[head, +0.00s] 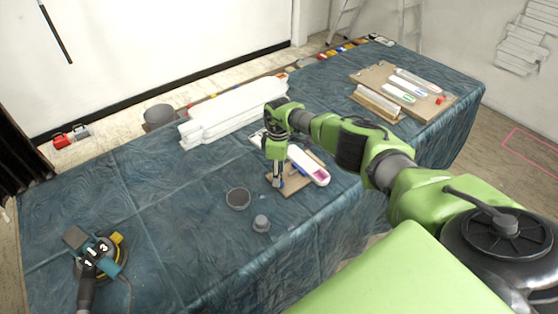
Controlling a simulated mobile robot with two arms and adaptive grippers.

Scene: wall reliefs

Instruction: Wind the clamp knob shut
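My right arm reaches in from the right. Its gripper (277,183) points down over a small brown board (295,186) near the front edge of the cloth-covered table. A bit of blue shows at the fingertips, perhaps part of a clamp. The clamp knob itself cannot be made out; the gripper hides that spot. Whether the fingers are closed on anything is too small to tell. A white tool with a magenta patch (321,177) lies across the board, just right of the gripper. My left gripper is not in view.
A dark round dish (238,198) and a small grey round piece (261,223) stand left of the board. White mouldings (225,115) lie behind. A tool board (375,75) lies far right. The left-middle cloth is clear.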

